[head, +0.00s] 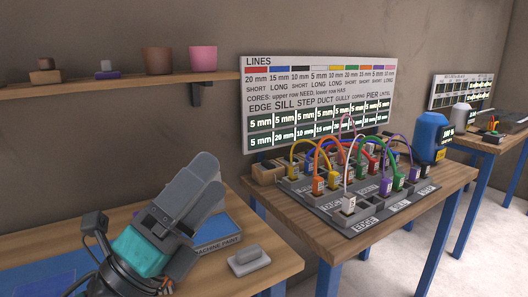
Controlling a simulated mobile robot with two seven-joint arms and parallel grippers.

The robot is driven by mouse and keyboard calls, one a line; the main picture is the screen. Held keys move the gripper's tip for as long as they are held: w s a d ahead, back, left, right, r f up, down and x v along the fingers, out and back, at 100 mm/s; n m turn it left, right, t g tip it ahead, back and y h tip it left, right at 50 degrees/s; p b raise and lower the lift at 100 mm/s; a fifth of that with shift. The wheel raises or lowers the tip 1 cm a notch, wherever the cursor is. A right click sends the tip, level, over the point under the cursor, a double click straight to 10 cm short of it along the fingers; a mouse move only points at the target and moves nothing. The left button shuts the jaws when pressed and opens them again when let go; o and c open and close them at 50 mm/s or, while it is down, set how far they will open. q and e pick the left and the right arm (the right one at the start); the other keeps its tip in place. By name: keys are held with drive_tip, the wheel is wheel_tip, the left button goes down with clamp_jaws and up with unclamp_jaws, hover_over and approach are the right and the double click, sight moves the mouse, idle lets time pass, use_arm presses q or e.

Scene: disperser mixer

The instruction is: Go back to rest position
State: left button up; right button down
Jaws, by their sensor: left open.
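My left gripper (187,195) is raised over the wooden table at the lower left, its grey fingers pointing up and to the right. It is open, and I see nothing held in it. It stands apart from the board with coloured cables (352,181) on the table to the right. My right gripper is not in view.
A small grey block (249,260) lies near the front table's right edge. A lines chart (318,100) stands behind the cables. A blue canister (428,137) stands at that table's far end. A wall shelf (125,86) holds pots. Floor shows at the right.

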use_arm(q)
drive_tip(key=w+a+f+n+g+y, duration=0.1)
drive_tip(key=a+f+n+y, duration=0.4)
drive_tip(key=f+n+y, duration=0.5)
drive_tip(key=w+a+f+n+y, duration=0.1)
drive_tip(key=a+f+n+y, duration=0.6)
drive_tip(key=n, duration=0.5)
drive_tip(key=s+a+f+n+g, duration=0.1)
drive_tip(key=s+f+n+g, duration=1.05)
drive_tip(key=s+f, duration=0.8)
drive_tip(key=w+d+f+m+t+h+p, duration=0.1)
drive_tip(key=w+d+f+m+t+p, duration=0.1)
drive_tip(key=w+f+t, duration=0.3)
drive_tip(key=w+f, duration=0.1)
drive_tip(key=w, duration=0.2)
drive_tip(key=shift+d+f+m+h, duration=0.35)
drive_tip(key=shift+d+h, duration=0.05)
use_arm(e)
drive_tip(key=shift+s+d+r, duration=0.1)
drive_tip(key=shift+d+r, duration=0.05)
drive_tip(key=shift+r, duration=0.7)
use_arm(q)
drive_tip(key=shift+t, duration=0.25)
drive_tip(key=shift+c, duration=0.4)
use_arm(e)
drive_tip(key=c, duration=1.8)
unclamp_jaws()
